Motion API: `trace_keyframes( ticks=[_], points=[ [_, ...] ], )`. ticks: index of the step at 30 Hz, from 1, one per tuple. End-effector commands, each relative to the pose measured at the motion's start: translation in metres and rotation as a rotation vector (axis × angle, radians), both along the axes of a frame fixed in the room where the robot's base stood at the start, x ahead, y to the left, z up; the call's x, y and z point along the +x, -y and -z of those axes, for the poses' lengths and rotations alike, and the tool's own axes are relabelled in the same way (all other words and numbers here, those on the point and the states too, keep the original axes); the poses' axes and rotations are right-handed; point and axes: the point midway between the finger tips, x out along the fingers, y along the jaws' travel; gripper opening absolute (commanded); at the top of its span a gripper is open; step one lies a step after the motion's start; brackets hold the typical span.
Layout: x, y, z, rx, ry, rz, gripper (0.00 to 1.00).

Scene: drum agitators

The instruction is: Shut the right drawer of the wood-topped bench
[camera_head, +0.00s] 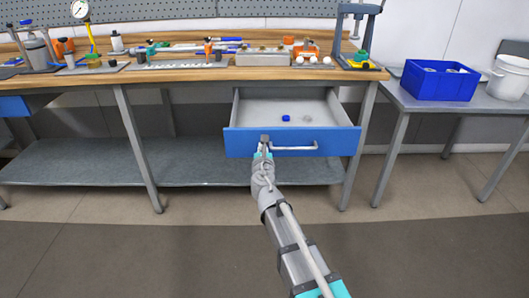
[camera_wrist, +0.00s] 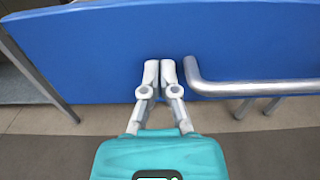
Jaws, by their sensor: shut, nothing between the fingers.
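The right drawer (camera_head: 340,140) of the wood-topped bench (camera_head: 208,73) is pulled out, with its grey inside showing. Its blue front also fills the upper part of the wrist view (camera_wrist: 90,60). A silver bar handle (camera_head: 300,148) runs across the front and shows to the right of my fingers in the wrist view (camera_wrist: 260,87). My gripper (camera_head: 265,142) is shut and empty, its fingertips at the blue front just left of the handle. In the wrist view the fingertips (camera_wrist: 160,70) are side by side against or very near the front; I cannot tell whether they touch.
A blue cap-like item (camera_head: 286,118) and a clear round item lie in the drawer. Another blue drawer (camera_head: 14,106) is at the far left. A grey lower shelf (camera_head: 80,165) runs under the bench. A side table with a blue bin (camera_head: 438,82) stands at right. The floor in front is clear.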

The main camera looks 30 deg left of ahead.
Motion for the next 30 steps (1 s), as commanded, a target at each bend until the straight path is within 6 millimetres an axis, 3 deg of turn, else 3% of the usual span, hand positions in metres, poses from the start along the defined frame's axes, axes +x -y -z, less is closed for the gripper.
trace_keyframes(
  ticks=[10, 11, 19, 26, 30],
  points=[
    [0.001, -0.001, 0.000, 0.000, 0.000, -0.001, 0.00],
    [0.001, 0.007, 0.000, 0.000, 0.000, 0.001, 0.00],
    [0.011, -0.006, 0.000, 0.000, 0.000, 0.001, 0.00],
    [0.039, -0.025, 0.000, 0.000, 0.000, 0.000, 0.00],
    [0.067, -0.041, 0.000, 0.000, 0.000, 0.001, 0.00]
  ],
)
